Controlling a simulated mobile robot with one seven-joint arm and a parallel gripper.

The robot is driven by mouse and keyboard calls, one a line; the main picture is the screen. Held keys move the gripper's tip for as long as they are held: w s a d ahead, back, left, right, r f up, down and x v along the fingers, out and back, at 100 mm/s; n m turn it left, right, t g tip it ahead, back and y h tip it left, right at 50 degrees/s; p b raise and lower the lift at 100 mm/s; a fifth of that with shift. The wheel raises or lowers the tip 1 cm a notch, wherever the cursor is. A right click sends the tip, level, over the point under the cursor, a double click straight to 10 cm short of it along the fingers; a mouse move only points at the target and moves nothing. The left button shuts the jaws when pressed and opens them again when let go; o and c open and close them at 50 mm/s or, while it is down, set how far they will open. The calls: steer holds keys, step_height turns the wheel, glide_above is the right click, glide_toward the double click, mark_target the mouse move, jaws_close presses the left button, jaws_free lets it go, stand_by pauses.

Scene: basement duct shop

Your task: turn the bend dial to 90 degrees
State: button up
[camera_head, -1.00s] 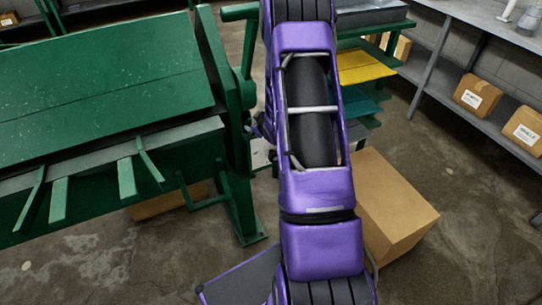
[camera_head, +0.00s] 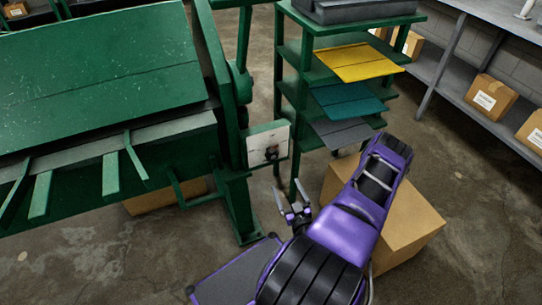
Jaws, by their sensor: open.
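The bend dial (camera_head: 271,153) is a small dark knob on a white plate (camera_head: 256,142) at the right end of the green bending machine (camera_head: 110,75). The plate faces me; its markings and the knob's pointer are too small to read. My gripper (camera_head: 292,196) is open and empty. It shows below the plate and slightly right of it in the picture, apart from the dial. My purple arm lies to the lower right and leaves the dial uncovered.
A green rack (camera_head: 292,62) with yellow, teal and grey sheets stands right of the plate. A large cardboard box (camera_head: 412,225) sits on the floor behind my arm. Grey shelving (camera_head: 455,85) with boxes lines the right. Bare floor lies in front of the machine.

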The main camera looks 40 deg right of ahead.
mark_target(273, 157)
steer(key=b+x, duration=0.1)
steer(key=x, duration=1.5)
steer(key=shift+w+r+b, duration=0.1)
steer(key=shift+w+b, duration=0.05)
steer(key=shift+b, duration=0.15)
steer(key=c, duration=1.3)
steer(key=shift+c, duration=0.2)
steer(key=shift+n, duration=0.3)
steer(key=n, duration=0.6)
steer(key=shift+t, duration=0.3)
steer(key=shift+n+t+y, duration=0.3)
steer(key=shift+n, duration=2.6)
